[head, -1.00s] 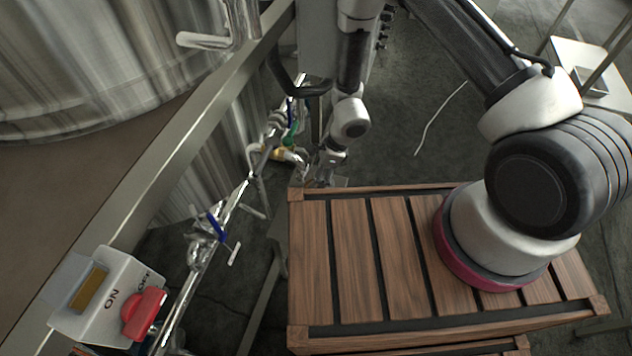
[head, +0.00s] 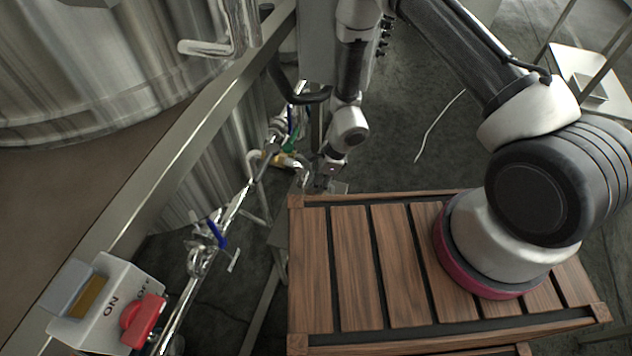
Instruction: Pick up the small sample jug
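My gripper (head: 322,180) hangs at the end of my arm, just beyond the far left corner of the wooden slatted top. It is small and dark in the head view, so I cannot tell whether its fingers are open or shut. A small pale grey shape (head: 340,187) shows beside it, partly hidden by the wooden edge. I cannot tell whether that is the sample jug or part of a stand. No jug is clearly visible elsewhere.
A large steel tank (head: 90,70) and a rail stand at left. A switch box with a red knob (head: 142,318) is at lower left. Floor beyond is mostly clear.

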